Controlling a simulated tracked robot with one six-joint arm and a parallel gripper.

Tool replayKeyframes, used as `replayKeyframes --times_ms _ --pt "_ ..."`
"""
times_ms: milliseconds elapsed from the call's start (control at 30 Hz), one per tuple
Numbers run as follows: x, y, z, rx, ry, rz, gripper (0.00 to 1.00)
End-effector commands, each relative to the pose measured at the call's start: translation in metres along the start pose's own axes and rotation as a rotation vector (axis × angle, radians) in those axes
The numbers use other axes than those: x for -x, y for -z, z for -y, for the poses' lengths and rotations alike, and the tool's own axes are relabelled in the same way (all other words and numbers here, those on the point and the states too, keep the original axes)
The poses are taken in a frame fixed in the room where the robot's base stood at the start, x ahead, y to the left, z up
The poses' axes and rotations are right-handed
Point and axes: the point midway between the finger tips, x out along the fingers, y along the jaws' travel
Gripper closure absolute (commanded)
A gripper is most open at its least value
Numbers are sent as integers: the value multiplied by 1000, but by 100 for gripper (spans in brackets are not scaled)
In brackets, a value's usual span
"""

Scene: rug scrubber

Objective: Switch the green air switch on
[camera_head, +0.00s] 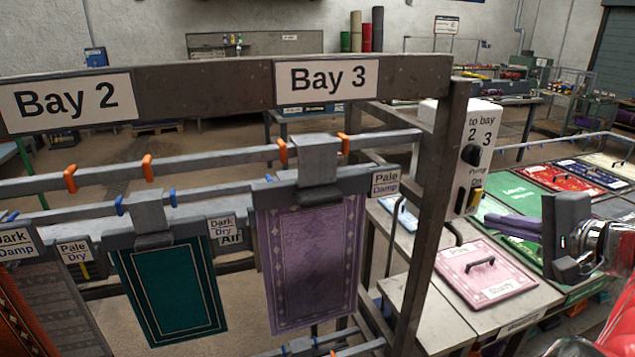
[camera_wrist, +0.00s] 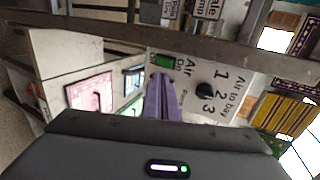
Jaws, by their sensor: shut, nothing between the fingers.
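The green air switch (camera_wrist: 168,61) is on the white control panel (camera_wrist: 232,92), beside an "Air" label. I cannot tell its on or off position. My gripper (camera_wrist: 159,76) has purple fingers pressed together, with nothing between them. In the wrist view, its tips end just below the green switch; I cannot tell if they touch it. In the head view, my gripper (camera_head: 488,219) points left toward the panel (camera_head: 484,150), whose green switch does not show there.
A black knob (camera_wrist: 205,90) for air to bay sits beside the green switch. A yellow pump switch (camera_head: 475,198) is low on the panel. A grey post (camera_head: 443,190) stands left of it. Hanging rugs (camera_head: 312,255) are farther left. A table with a pink lid (camera_head: 485,272) lies below my gripper.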

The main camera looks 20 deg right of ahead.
Motion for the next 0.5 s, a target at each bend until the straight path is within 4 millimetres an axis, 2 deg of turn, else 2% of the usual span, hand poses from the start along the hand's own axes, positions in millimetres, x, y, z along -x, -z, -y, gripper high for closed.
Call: replayKeyframes --times_ms 500 --pt "-63 0 0 -1 0 2 100"
